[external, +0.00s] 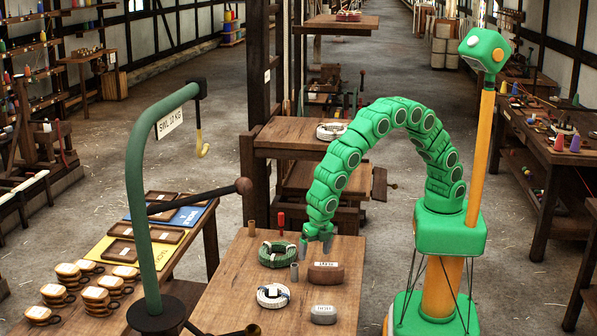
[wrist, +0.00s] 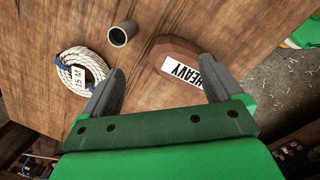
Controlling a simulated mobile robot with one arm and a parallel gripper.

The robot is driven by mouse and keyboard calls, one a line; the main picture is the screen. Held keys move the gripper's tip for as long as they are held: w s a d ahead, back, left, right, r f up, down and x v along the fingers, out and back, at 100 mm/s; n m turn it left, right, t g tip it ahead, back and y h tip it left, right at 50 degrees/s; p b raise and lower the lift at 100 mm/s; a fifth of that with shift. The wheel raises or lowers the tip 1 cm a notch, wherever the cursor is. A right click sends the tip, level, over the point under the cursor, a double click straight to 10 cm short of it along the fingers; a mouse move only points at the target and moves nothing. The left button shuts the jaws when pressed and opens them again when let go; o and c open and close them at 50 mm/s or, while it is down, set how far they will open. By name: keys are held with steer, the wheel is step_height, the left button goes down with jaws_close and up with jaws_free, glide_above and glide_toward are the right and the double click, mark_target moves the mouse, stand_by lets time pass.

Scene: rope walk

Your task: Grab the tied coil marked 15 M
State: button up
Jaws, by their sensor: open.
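The coil marked 15 M (wrist: 67,60) is white rope with blue ties and a tag, at the left of the wrist view. A white coil (external: 262,302) that looks like the same one lies near the front left of the wooden table in the external view. My gripper (external: 318,240) is open and empty above the table, beyond and right of that coil. In the wrist view the gripper (wrist: 160,85) has the coil just outside its left finger, apart from it. That finger may cover a little of the coil's edge.
A brown block marked HEAVY (wrist: 179,49) shows partly between the fingers. A short grey tube (wrist: 122,34) stands between coil and block. The external view also shows a green coil (external: 270,262), a grey block (external: 323,318) and a green hooked stand (external: 137,190) left of the table.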

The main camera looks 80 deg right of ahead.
mark_target(325, 272)
steer(key=n, duration=0.1)
steer(key=s+n, duration=0.1)
steer(key=n, duration=0.1)
steer(key=s+n, duration=0.1)
steer(key=n, duration=0.1)
steer(key=shift+s+f, duration=0.1)
steer(key=shift+f, duration=0.25)
steer(key=n, duration=0.2)
steer(key=s+n, duration=0.1)
steer(key=n, duration=0.1)
steer(key=s+f+n, duration=0.1)
steer(key=shift+a+n, duration=0.1)
steer(key=shift+n, duration=0.3)
steer(key=shift+w+f, duration=0.2)
steer(key=shift+f, duration=3.65)
jaws_close()
steer(key=shift+r, duration=0.1)
